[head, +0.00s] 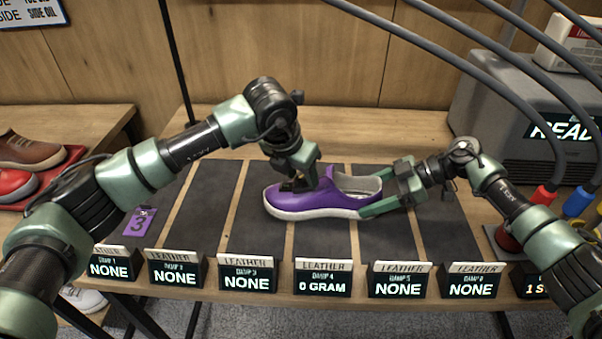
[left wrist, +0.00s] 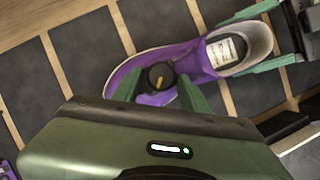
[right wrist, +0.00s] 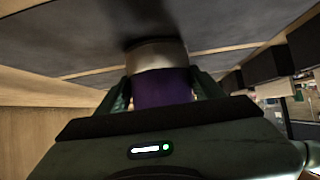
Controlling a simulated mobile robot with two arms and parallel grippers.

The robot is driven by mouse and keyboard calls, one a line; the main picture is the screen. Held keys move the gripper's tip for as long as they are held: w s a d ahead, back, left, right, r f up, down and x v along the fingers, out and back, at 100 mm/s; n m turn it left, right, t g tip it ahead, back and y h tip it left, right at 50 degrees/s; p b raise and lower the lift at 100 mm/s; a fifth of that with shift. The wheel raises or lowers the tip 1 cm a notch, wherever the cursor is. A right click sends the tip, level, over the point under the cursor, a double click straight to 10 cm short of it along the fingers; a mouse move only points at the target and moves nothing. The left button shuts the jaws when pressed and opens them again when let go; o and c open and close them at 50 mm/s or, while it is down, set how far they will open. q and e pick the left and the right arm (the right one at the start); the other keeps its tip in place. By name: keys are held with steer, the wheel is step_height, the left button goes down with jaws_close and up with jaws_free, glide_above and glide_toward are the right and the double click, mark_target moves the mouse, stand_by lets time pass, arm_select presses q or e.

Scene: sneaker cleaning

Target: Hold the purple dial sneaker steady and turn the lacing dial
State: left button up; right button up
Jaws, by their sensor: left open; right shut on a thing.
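The purple sneaker (head: 322,200) with a white sole lies on a dark mat strip, toe to the left, heel to the right. My right gripper (head: 390,193) is shut on its heel, one finger on each side; the heel (right wrist: 162,85) fills the jaws in the right wrist view. My left gripper (head: 300,180) is above the front of the shoe, pointing down. In the left wrist view, the round black lacing dial (left wrist: 158,76) with a yellow mark sits between the fingers of the open left gripper (left wrist: 157,90). Whether the fingers touch the dial cannot be told.
Small display stands, one reading 0 GRAM (head: 323,282), line the table's front edge. A purple tag marked 3 (head: 138,222) lies at the left. A grey machine (head: 520,110) stands at the back right. Brown and red shoes (head: 22,150) sit on the left side table.

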arm_select(q)
jaws_close()
steer(key=shift+m, duration=0.4)
steer(key=m, duration=0.1)
steer(key=m+h, duration=0.1)
steer(key=m+g, duration=0.1)
steer(key=shift+w+a+m, duration=0.2)
steer(key=shift+a+m, duration=0.05)
steer(key=shift+m, duration=0.15)
steer(key=m+g, duration=0.1)
steer(key=m, duration=0.1)
steer(key=m+h, duration=0.1)
steer(key=m, duration=0.1)
steer(key=shift+w+m+g, duration=0.2)
steer(key=shift+m+g, duration=0.1)
steer(key=shift+g, duration=0.1)
steer(key=m, duration=0.1)
steer(key=m+g, duration=0.1)
steer(key=m, duration=0.1)
steer(key=m+g, duration=0.1)
steer(key=m, duration=0.1)
steer(key=shift+w, duration=0.3)
steer(key=m+g, duration=0.1)
steer(key=m, duration=0.2)
steer(key=m+g+y, duration=0.1)
steer(key=m, duration=0.1)
steer(key=shift+w+d+m, duration=0.1)
steer(key=shift+w+m, duration=0.1)
steer(key=shift+m, duration=0.2)
